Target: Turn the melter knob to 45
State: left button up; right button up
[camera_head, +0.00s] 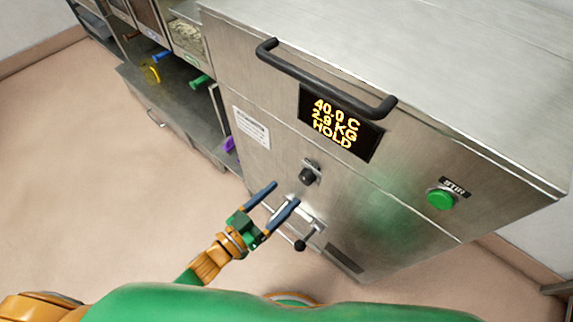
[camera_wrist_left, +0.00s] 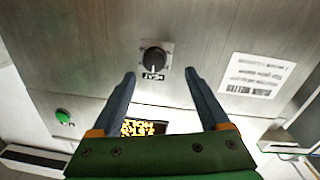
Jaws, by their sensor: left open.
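The melter (camera_head: 400,215) is a steel cabinet with a display (camera_head: 340,120) reading 40.0 C, 2.9 KG, HOLD. Its black round knob (camera_head: 307,176) sits on a small plate below the display. In the left wrist view the knob (camera_wrist_left: 154,58) is ahead of the fingertips, between their lines, with a label beside it. My left gripper (camera_head: 285,192) is open and empty, in front of the panel just below and left of the knob. It also shows in the left wrist view (camera_wrist_left: 160,74), apart from the knob. My right gripper is not in view.
A black handle bar (camera_head: 325,78) juts out above the display. A green STIR button (camera_head: 440,199) is at the right. A lever with a black ball (camera_head: 301,244) is below the knob, close to my gripper. Shelves with bins stand at the back left.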

aim_at(304, 180)
pick_arm(q)
jog(key=x, duration=0.6)
jog(key=shift+s+d+r+b, duration=0.25)
jog(key=shift+s+d+b, duration=0.1)
jog(key=shift+s, duration=0.05)
jog(key=shift+w+d, duration=0.2)
jog(key=shift+w, duration=0.2)
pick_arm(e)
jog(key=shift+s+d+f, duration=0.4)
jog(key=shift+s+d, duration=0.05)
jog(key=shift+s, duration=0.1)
pick_arm(q)
jog(key=shift+c, duration=0.2)
grip_shut()
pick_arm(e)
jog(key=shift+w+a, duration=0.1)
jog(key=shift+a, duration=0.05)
pick_arm(q)
jog(key=shift+m, duration=0.3)
